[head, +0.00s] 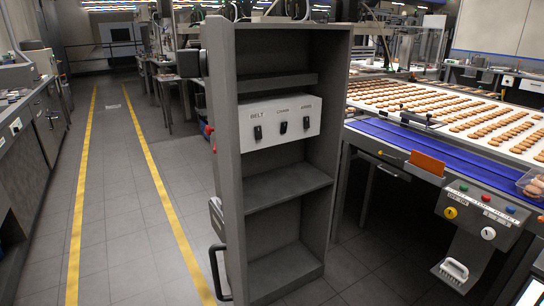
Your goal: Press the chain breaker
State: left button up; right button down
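A white breaker box (279,116) sits on the back wall of an open grey cabinet (222,110), below its upper shelf. It has three black switches under printed labels. The left switch (258,133) is labelled BELT. The labels over the middle switch (283,128) and the right switch (306,123) are too small to read surely, so I cannot tell which one is the chain breaker. The switch positions are also too small to tell. Neither of my grippers is in view, and nothing blocks the box front.
A dark handle (217,272) sticks out at the cabinet's lower left. To the right, a conveyor (390,135) carries rows of biscuits, with a grey button panel (483,211) at its near end. A tiled aisle (118,180) with yellow lines lies clear at left.

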aim_at(284, 125)
jog(key=l+u, duration=0.1)
jog(key=l, duration=0.25)
jog(key=i+l+u, duration=0.2)
jog(key=l, duration=0.15)
jog(key=i+l+u, duration=0.25)
jog(key=l+u, duration=0.2)
jog(key=l, duration=0.25)
jog(key=i+l+u, duration=0.2)
jog(key=l, duration=0.2)
jog(key=i+l+u, duration=0.5)
jog(key=i, duration=0.2)
